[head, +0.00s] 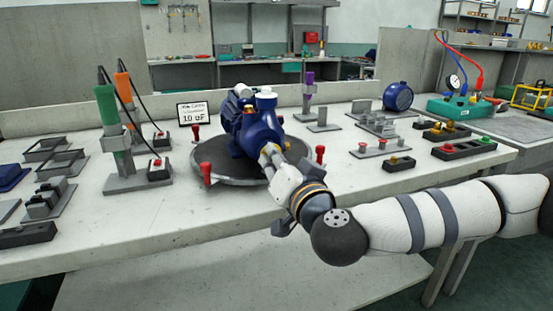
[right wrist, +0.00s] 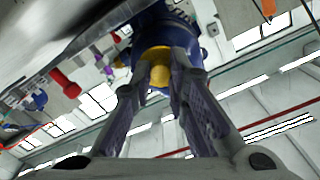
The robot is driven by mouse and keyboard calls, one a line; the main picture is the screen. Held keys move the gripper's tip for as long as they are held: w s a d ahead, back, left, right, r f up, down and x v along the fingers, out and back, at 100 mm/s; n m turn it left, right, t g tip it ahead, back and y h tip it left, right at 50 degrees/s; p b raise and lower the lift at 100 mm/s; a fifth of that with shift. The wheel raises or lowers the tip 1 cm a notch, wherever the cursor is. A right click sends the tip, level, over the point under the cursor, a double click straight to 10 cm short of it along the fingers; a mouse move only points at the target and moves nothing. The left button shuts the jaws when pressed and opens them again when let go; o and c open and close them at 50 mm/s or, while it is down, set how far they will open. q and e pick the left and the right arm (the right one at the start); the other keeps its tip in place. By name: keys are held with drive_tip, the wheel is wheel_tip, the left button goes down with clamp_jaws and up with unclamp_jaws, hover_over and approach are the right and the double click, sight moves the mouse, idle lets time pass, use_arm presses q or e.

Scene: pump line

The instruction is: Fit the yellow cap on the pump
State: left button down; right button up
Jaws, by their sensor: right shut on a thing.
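The blue pump (head: 256,130) stands on a dark round turntable (head: 225,174) on the bench, with a white fitting on top. My right gripper (head: 268,154) reaches in from the right at the pump's front side. In the right wrist view the gripper (right wrist: 160,68) is shut on the yellow cap (right wrist: 158,75), which sits between the fingertips. The blue pump body (right wrist: 165,32) is right behind the cap there. I cannot tell whether the cap touches the pump. In the head view the fingers mostly hide the cap. My left gripper is not in view.
Red clamp knobs (head: 206,174) stand around the turntable. Green (head: 108,105) and orange tools stand in holders at left. At right are a block with a yellow cap (head: 394,160), a block with coloured buttons (head: 463,148) and a teal gauge unit (head: 462,106). The front bench strip is bare.

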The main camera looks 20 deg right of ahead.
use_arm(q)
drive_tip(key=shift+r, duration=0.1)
use_arm(e)
drive_tip(key=shift+w, duration=0.4)
idle(0.5)
drive_tip(key=o, duration=0.8)
